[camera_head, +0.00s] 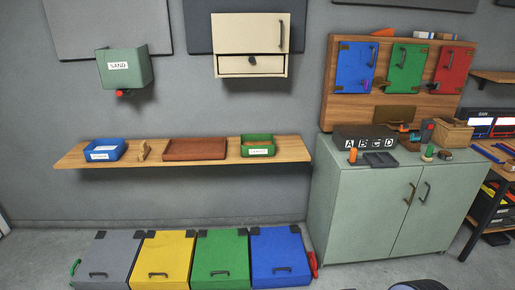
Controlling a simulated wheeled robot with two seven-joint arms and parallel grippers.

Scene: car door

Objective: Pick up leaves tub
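A small blue tub (104,149) with a white label stands at the left end of the wooden wall shelf (72,161). A green tub (257,145) with a white label stands near the shelf's right end. The lettering on both labels is too small to read surely, so I cannot tell which is the leaves tub. Neither of my grippers is in view.
Between the tubs are a brown tray (195,149) and a small wooden piece (143,150). A green SAND box (124,68) and a cream cabinet (251,45) hang above. Lidded bins (221,258) line the floor below. A green cabinet (405,200) stands right of the shelf.

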